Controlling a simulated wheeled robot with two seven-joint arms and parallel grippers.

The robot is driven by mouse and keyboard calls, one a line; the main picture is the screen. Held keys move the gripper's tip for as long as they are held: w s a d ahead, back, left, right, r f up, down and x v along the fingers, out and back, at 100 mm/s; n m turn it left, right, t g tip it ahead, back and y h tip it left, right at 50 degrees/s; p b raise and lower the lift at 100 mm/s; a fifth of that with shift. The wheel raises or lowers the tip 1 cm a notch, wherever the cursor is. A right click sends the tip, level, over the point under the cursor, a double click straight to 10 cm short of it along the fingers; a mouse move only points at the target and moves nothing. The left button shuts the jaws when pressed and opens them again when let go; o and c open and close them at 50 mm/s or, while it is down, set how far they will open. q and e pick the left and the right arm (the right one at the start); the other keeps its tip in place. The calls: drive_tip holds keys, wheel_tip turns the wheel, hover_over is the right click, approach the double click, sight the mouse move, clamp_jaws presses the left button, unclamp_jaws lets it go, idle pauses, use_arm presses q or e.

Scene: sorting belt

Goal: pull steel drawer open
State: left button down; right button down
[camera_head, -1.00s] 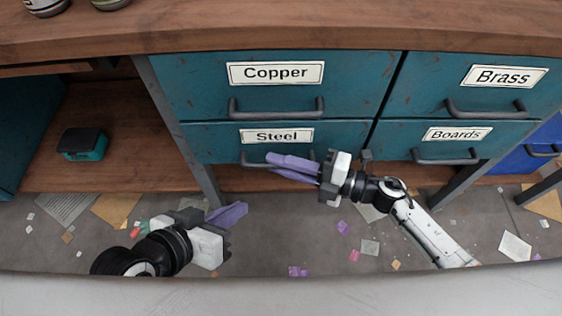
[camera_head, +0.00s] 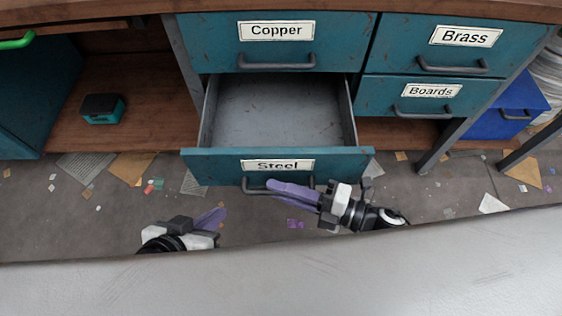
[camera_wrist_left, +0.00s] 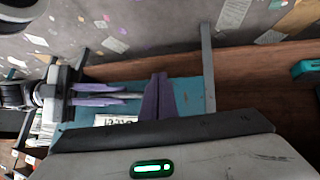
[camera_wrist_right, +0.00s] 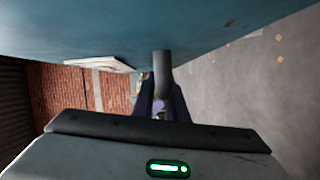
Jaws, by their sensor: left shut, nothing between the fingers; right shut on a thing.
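The steel drawer (camera_head: 210,167) is a teal drawer with a white "Steel" label, pulled well out of the cabinet; its grey inside is bare. My right gripper (camera_head: 275,190) is shut on the drawer's dark bar handle (camera_head: 252,188), below the label. In the right wrist view the handle (camera_wrist_right: 162,75) runs between the purple fingers under the teal front. My left gripper (camera_head: 220,215) is shut and empty, low and left of the drawer, apart from it. Its purple fingers (camera_wrist_left: 158,78) are together in the left wrist view.
Closed copper (camera_head: 220,45), brass (camera_head: 400,40) and boards (camera_head: 375,95) drawers surround the opening. A small teal-and-black box (camera_head: 102,109) sits on the wooden shelf at left. A blue bin (camera_head: 505,115) stands at right. Paper scraps litter the floor.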

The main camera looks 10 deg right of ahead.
use_arm(q)
drive_tip(key=shift+a+r+n+t+p, duration=0.3)
drive_tip(key=shift+a+r+p, duration=0.1)
use_arm(e)
drive_tip(key=shift+s+a, duration=0.1)
drive_tip(key=shift+s, duration=2.05)
use_arm(q)
drive_tip(key=shift+s, duration=0.1)
use_arm(e)
drive_tip(key=c, duration=1.8)
unclamp_jaws()
drive_tip(key=shift+o, duration=0.2)
